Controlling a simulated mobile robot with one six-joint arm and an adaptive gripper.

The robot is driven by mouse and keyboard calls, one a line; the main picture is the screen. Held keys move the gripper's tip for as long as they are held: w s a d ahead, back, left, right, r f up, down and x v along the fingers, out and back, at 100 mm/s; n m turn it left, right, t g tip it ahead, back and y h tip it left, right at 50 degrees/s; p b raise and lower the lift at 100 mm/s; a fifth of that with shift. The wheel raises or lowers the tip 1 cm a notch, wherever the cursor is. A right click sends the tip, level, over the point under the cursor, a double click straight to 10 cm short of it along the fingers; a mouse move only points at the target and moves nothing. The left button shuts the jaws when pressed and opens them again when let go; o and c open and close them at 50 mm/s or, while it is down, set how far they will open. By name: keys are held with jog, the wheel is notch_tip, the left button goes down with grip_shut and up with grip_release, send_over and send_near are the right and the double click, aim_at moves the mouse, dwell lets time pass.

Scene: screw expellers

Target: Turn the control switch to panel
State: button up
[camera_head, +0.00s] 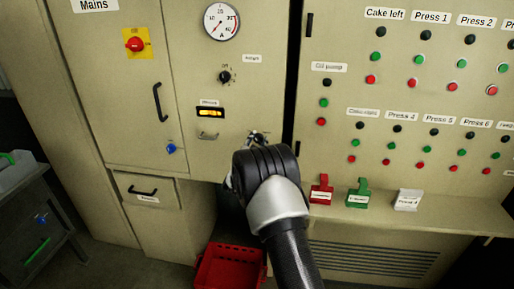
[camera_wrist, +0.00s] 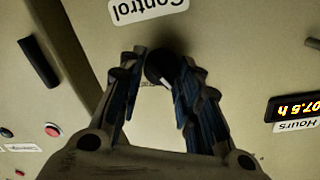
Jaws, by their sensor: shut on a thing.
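The control switch is a small dark knob (camera_wrist: 159,68) between my fingertips in the wrist view. A white label reading "Control" (camera_wrist: 147,10) shows upside down at the top of that view. My gripper (camera_wrist: 158,72) is shut on the switch, with one finger on each side. In the head view my gripper (camera_head: 258,138) is at the beige cabinet front, right of the hours meter (camera_head: 210,112). My wrist hides most of the fingers there, and the Control label cannot be seen. Which setting the switch points to cannot be told.
A dark selector knob (camera_head: 224,77) and a round gauge (camera_head: 221,22) are above my gripper. A panel of push buttons (camera_head: 420,60) is to the right, above a ledge (camera_head: 450,214) with red, green and white blocks. A red crate (camera_head: 230,270) stands below.

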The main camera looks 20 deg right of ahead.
jog(key=m+b, duration=0.2)
jog(key=shift+f+m+b, duration=0.15)
jog(key=shift+m+b, duration=0.25)
jog(key=m+b, duration=0.1)
jog(key=m, duration=0.2)
jog(key=shift+d+y+b, duration=0.1)
jog(key=shift+y+b, duration=0.2)
jog(key=shift+b, duration=0.1)
jog(key=m, duration=0.4)
jog(key=shift+s+r+m+y, duration=0.1)
jog(key=shift+r+m+y, duration=0.1)
jog(key=shift+m+y, duration=0.1)
jog(key=shift+d+m, duration=0.1)
jog(key=shift+m, duration=1.7)
jog(key=o, duration=1)
jog(key=shift+f, duration=0.1)
jog(key=shift+s, duration=0.1)
jog(key=v, duration=1.2)
